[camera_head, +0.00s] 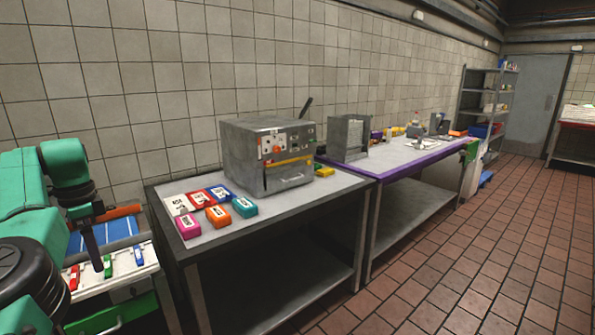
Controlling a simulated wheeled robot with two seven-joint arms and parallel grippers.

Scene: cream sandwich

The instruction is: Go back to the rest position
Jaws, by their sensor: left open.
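My left arm comes in from the left edge, green with dark joints. My left gripper (101,258) points down with its dark fingers apart. It is over a white-topped unit (95,292) at the lower left, and I see nothing held between the fingers. Small red, green and blue items (138,256) lie on that unit around the fingers. My right gripper is not in view.
A metal table (270,222) carries several coloured packets (218,215) and a steel machine (268,155). A purple-edged table (420,160) with small items continues behind it. Shelves (487,100) and a grey door (540,95) are farther back. The brick-tiled floor (470,250) at right is clear.

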